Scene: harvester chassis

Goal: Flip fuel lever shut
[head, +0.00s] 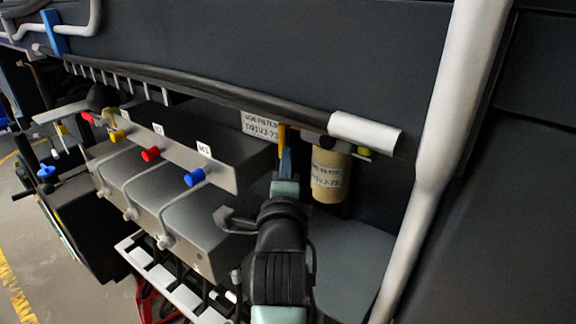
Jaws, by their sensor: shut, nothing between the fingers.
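The fuel filter (329,175), a tan canister with a printed label, hangs under the black pipe at the middle of the head view. A small upright yellow piece (282,138), which looks like the fuel lever, stands just left of it beside the white label plate. My gripper (285,158) is shut and empty, pointing away from me, with its tips at the lower end of the yellow piece. I cannot tell whether they touch. My wrist hides what lies below. A yellow-green knob (364,151) sits right of the filter top.
A grey valve block (180,205) with yellow, red and blue knobs (195,177) stands to the left. A black pipe with a white end sleeve (365,132) runs above the filter. A thick white pipe (455,110) rises on the right. Floor shows at far left.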

